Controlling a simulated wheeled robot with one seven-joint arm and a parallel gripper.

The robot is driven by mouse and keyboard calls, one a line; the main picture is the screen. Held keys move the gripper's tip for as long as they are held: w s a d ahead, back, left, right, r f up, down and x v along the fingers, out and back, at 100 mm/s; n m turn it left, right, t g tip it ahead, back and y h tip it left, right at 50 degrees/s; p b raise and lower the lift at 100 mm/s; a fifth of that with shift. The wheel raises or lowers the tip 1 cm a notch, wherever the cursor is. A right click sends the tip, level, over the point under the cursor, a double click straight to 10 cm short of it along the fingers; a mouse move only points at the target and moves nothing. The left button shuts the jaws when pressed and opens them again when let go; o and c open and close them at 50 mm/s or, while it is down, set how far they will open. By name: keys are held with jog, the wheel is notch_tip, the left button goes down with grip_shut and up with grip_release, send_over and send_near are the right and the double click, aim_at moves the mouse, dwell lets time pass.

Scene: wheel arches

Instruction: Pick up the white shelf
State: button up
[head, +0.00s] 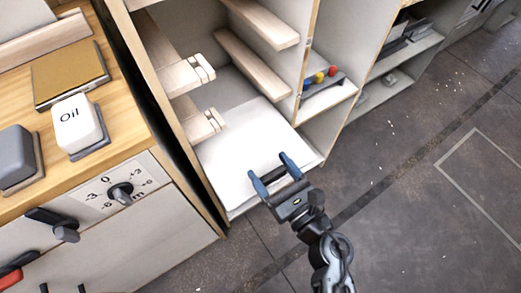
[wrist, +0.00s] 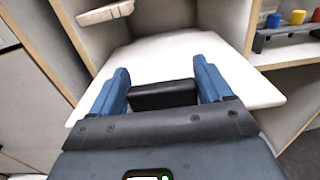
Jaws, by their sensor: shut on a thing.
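The white shelf (head: 240,150) is a flat white board low in the open cabinet at the centre of the head view. It also fills the middle of the wrist view (wrist: 165,53). My gripper (head: 272,172) is at the shelf's front edge, with its blue fingers spread apart and shut on the shelf's front part. In the wrist view, a dark bar (wrist: 164,94) lies between the two fingers; I cannot tell whether it is a handle. The contact under the fingers is hidden.
Wooden side rails (head: 255,62) run along the cabinet walls above the shelf. A rack with red, yellow and blue pieces (head: 322,80) stands in the compartment to the right. A counter with a white Oil block (head: 78,125) is at left. Open floor (head: 400,190) lies right.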

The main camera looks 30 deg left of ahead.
jog(key=v, duration=2.2)
jog(key=w+d+r+m+t+h+p, duration=0.2)
jog(key=w+d+r+m+t+h, duration=0.2)
jog(key=w+d+m+t+h, duration=0.1)
jog(key=w+d+r+m+t+h+p, duration=0.1)
jog(key=w+d+r+m+t+h, duration=0.4)
jog(key=w, duration=0.9)
jog(key=d+m+h, duration=0.3)
jog(key=d+h, duration=0.2)
jog(key=h, duration=0.1)
jog(key=shift+w+d+r+t+p, duration=0.2)
jog(key=shift+w+r+t+p, duration=0.1)
jog(key=shift+p, duration=0.1)
